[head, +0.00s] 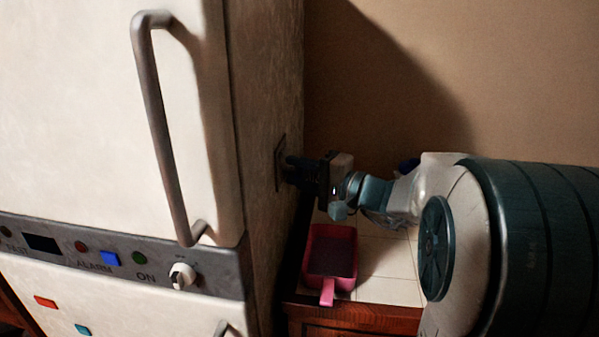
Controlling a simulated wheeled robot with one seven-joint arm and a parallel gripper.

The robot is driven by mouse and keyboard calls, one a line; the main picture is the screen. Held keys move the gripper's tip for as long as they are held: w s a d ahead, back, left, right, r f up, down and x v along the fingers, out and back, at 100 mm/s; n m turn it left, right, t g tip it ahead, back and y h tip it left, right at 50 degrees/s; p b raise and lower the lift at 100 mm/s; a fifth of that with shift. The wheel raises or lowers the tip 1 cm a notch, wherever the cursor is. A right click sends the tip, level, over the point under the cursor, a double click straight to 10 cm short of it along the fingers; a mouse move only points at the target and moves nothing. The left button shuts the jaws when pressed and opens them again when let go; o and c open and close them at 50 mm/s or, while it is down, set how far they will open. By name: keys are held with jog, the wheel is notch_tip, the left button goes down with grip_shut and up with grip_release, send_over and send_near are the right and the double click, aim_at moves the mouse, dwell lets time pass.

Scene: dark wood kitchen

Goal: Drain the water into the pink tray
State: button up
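The pink tray (346,238) sits on the white tiled counter against the fridge's side, with its pink handle pointing toward the front edge. A dark fitting (291,168) sticks out from a plate on the fridge's right side, above and behind the tray. My gripper (325,176) reaches in from the right, at or right beside this fitting. It is small and dark here, so its fingers are hard to make out and I cannot tell whether they touch the fitting. The tray's inside looks dark; no water can be made out.
The large cream fridge (90,130) fills the left, with a long metal handle (160,120) and a grey control panel with a knob (182,276). Bare tiles (390,270) lie right of the tray. My arm covers the right side.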

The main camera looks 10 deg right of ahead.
grip_shut()
jog(key=shift+d+f+n+g+y+b, duration=0.2)
jog(key=shift+n+g+y+b, duration=0.35)
jog(key=shift+b, duration=0.4)
jog(key=shift+s+d+r+n+g+y+b, duration=0.15)
jog(key=shift+d+r+n+g+y+b, duration=0.15)
jog(key=shift+g, duration=0.25)
jog(key=shift+a+f, duration=0.1)
grip_release()
jog(key=b+v, duration=0.1)
jog(key=v, duration=1.3)
jog(key=shift+b, duration=0.3)
